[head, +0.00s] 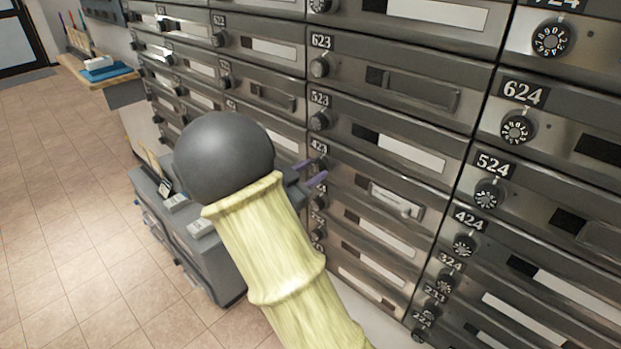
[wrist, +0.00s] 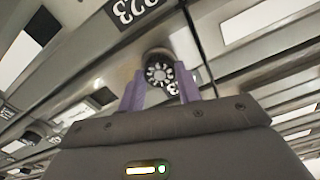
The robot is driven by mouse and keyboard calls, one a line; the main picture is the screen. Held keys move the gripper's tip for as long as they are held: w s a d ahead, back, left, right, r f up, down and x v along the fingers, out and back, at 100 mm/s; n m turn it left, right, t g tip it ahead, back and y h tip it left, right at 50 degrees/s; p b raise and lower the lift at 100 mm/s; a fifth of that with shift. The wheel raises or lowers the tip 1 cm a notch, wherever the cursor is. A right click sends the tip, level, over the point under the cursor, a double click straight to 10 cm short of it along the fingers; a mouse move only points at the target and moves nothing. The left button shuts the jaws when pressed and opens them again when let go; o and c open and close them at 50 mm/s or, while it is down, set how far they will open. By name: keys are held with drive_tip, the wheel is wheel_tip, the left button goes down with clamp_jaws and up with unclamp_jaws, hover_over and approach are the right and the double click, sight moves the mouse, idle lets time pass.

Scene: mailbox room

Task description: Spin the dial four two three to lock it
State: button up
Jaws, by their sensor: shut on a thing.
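The 423 label (head: 319,148) shows in the head view on the middle column of mailboxes, just above my purple fingertips. My gripper (head: 318,172) reaches this door from the left, and its fingers hide the dial there. In the wrist view, a round dark dial (wrist: 159,73) with a pale numbered face sits between the two purple fingers of my gripper (wrist: 162,85), which are shut on it. The number label beside this dial is mostly covered by a finger, and the dial's setting is too small to read.
Other dials sit close by, such as the 523 dial (head: 320,121) above and the 424 dial (head: 463,245) to the right. A grey cabinet (head: 215,265) stands low behind my arm. The tiled floor (head: 70,200) at left is clear.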

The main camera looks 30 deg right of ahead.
drive_tip(key=shift+m+b, duration=0.75)
drive_tip(key=shift+m, duration=0.45)
drive_tip(key=o, duration=1)
drive_tip(key=p+v, duration=0.1)
drive_tip(key=v, duration=1.6)
drive_tip(key=shift+a, duration=0.2)
